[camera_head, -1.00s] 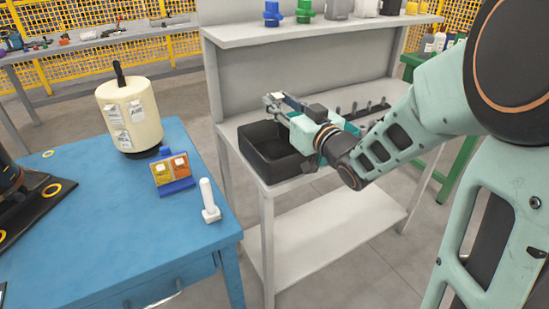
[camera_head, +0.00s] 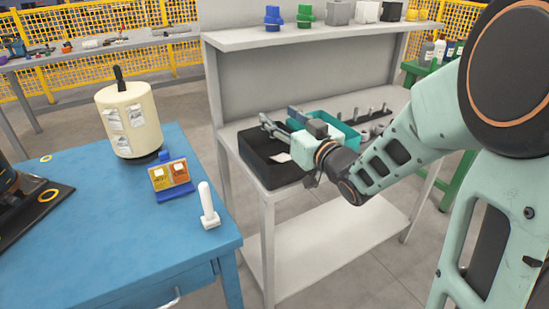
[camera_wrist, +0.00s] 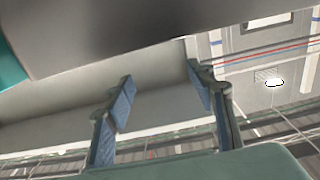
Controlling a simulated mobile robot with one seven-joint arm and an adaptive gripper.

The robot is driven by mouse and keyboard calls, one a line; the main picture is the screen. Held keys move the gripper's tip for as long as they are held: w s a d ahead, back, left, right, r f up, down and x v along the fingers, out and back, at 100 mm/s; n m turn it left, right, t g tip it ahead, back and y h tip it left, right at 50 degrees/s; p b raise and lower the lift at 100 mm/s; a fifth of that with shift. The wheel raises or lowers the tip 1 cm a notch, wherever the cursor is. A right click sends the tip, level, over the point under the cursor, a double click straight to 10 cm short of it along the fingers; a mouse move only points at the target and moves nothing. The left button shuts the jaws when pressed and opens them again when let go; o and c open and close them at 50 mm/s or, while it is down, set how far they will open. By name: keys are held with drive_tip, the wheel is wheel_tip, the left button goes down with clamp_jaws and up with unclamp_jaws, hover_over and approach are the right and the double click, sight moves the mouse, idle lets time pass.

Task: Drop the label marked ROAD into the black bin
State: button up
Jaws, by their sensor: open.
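The black bin (camera_head: 250,158) stands on the left end of the grey workbench. A small white label (camera_head: 281,157) lies inside it; its print is too small to read. My gripper (camera_head: 268,122) is open above the bin's far side, with nothing seen between its fingers. The wrist view also shows the two blue-padded fingers of my gripper (camera_wrist: 160,98) spread apart and empty. A cream cylinder (camera_head: 147,108) on the blue table carries several white labels (camera_head: 113,118) whose words I cannot read.
A teal bin (camera_head: 350,138) stands right of the black bin, partly behind my gripper. Behind is a shelf (camera_head: 320,33) with coloured parts. The blue table (camera_head: 95,215) holds a stand with yellow and orange cards (camera_head: 170,176) and a white upright handle (camera_head: 207,203).

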drive_tip(key=v, duration=0.7)
drive_tip(key=shift+s+d, duration=0.15)
drive_tip(key=shift+s, duration=0.05)
